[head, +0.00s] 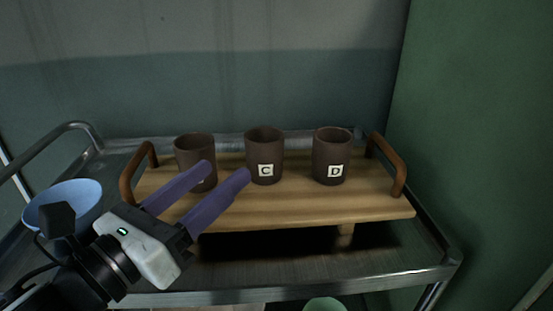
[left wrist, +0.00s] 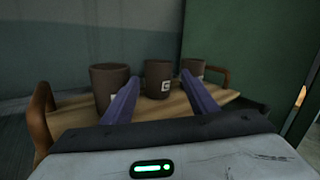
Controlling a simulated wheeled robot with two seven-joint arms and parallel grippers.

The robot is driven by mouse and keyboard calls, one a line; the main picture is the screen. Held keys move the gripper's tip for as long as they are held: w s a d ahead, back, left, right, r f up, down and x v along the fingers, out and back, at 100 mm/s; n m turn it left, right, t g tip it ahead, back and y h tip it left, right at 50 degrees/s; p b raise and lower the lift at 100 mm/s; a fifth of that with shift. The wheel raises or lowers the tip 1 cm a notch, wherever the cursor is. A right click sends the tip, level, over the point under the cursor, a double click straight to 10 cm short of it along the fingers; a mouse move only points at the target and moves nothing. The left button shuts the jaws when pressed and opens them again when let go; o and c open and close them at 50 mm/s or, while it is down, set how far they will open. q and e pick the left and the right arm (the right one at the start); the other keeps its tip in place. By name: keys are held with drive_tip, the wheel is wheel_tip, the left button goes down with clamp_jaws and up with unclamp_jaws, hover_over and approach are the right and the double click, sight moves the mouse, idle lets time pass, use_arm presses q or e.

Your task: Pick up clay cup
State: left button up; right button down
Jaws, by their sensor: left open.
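Three brown clay cups stand upright in a row on a wooden tray (head: 300,205). The left cup (head: 194,150) is partly hidden behind my gripper's fingers, and its label is mostly covered. The middle cup (head: 264,150) is labelled C and the right cup (head: 332,150) is labelled D. My left gripper (head: 228,173) is open and empty, its purple fingers pointing toward the cups. In the left wrist view, the fingers (left wrist: 163,90) are spread in front of the middle cup (left wrist: 158,70), with the left cup (left wrist: 107,80) just outside the left finger. My right gripper is not in view.
The tray has curved wooden handles (head: 387,163) at both ends and sits on a grey metal cart (head: 300,278). A blue bowl (head: 75,192) is at the left. A green wall (head: 470,130) closes the right side. A pale green round object (head: 324,304) shows at the bottom edge.

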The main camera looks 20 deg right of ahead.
sight(254, 160)
use_arm(q)
drive_tip(key=shift+w+d+f+m+y, duration=0.1)
drive_tip(key=shift+d+f+m+y, duration=0.15)
drive_tip(key=shift+m, duration=0.25)
drive_tip(key=shift+w+d+f+m+y, duration=0.1)
drive_tip(key=shift+f+m+y, duration=0.05)
drive_tip(key=shift+f+m, duration=0.3)
drive_tip(key=shift+w+d, duration=0.25)
drive_tip(key=shift+d, duration=0.05)
drive_tip(key=x, duration=0.4)
drive_tip(key=shift+d+p, duration=0.15)
drive_tip(key=shift+p, duration=0.2)
drive_tip(key=shift+f+p+x, duration=0.2)
drive_tip(key=shift+p+x, duration=0.05)
drive_tip(key=shift+x, duration=1.1)
drive_tip(key=shift+f+p+x, duration=0.25)
drive_tip(key=shift+x, duration=1.15)
drive_tip(key=shift+w, duration=0.1)
drive_tip(key=shift+c, duration=0.4)
drive_tip(key=c, duration=0.8)
